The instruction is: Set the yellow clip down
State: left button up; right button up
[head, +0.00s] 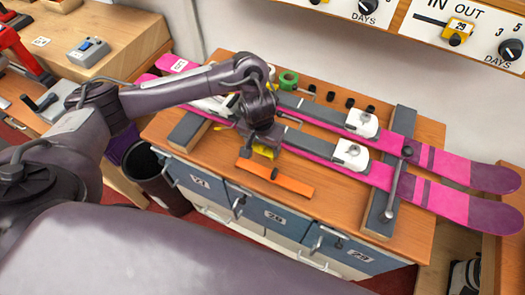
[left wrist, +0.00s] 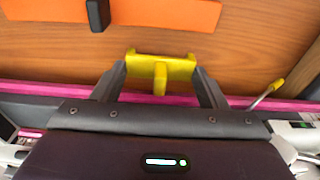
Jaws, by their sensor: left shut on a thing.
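My left gripper (head: 262,147) points down over the wooden bench top (head: 345,213), on the near side of the pink skis. My right gripper is not in view.
An orange bar (head: 290,184) with a black knob lies just in front of the clip. Two pink skis (head: 440,195) with white bindings cross the bench behind it. A metal lever (head: 394,190) stands at the right support. A green roll (head: 288,80) and black pieces lie at the back.

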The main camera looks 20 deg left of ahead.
pick_arm(q)
jog(key=shift+f+b, duration=0.3)
jog(key=shift+f, duration=0.85)
jog(key=o, duration=1)
jog(key=shift+f, duration=0.1)
